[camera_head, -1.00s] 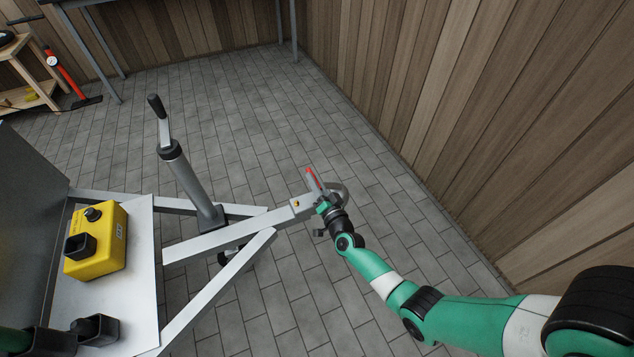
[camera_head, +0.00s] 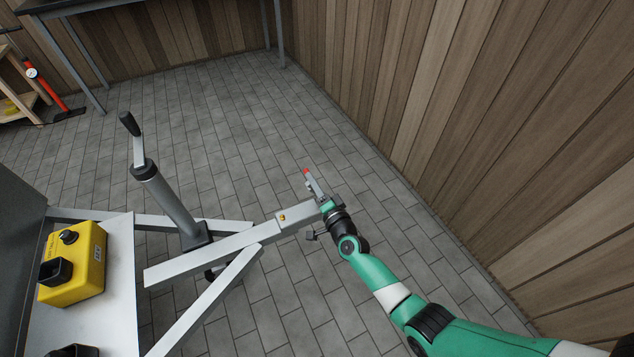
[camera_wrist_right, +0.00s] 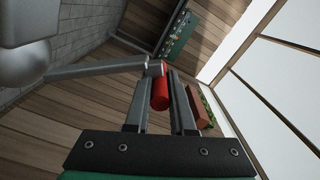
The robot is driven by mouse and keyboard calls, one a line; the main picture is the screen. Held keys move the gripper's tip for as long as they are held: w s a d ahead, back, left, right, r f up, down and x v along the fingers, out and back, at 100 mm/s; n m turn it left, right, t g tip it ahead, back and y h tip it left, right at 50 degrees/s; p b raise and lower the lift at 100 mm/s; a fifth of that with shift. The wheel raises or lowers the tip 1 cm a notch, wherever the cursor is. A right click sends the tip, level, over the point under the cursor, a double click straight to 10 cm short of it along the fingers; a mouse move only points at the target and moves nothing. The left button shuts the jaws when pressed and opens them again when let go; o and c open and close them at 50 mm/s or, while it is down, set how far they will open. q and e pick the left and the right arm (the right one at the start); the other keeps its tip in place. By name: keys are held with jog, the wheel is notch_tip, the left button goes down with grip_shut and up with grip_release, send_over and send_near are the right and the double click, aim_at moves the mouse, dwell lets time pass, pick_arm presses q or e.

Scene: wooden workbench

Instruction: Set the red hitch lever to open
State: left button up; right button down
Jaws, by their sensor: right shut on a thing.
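The hitch lever's red grip (camera_head: 306,171) shows at the fingertips of my right gripper (camera_head: 312,182) in the head view, at the front end of the trailer's drawbar. In the right wrist view the red grip (camera_wrist_right: 160,92) sits between the two grey fingers of my right gripper (camera_wrist_right: 162,85), which is shut on it. A thin grey lever arm (camera_wrist_right: 98,69) runs left from the grip towards a rounded grey metal part of the coupling (camera_wrist_right: 25,62). In the head view my gripper hides most of the coupling and lever. My left gripper is out of view.
The grey drawbar (camera_head: 225,242) runs left from the coupling. A jockey-wheel post with crank (camera_head: 168,198) stands beside it. A yellow box (camera_head: 75,265) sits on the trailer plate (camera_head: 112,300). The tiled floor ahead is clear up to the wooden wall (camera_head: 480,120).

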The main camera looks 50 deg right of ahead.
jog(key=shift+r, duration=0.1)
jog(key=c, duration=0.8)
grip_release()
jog(key=shift+o, duration=0.2)
jog(key=shift+s+a+p, duration=0.15)
jog(key=shift+s+p, duration=0.2)
jog(key=shift+s, duration=0.05)
jog(key=p+v, duration=0.3)
jog(key=v, duration=0.7)
jog(key=shift+s+a, duration=0.25)
jog(key=shift+s, duration=0.05)
jog(key=shift+p, duration=0.3)
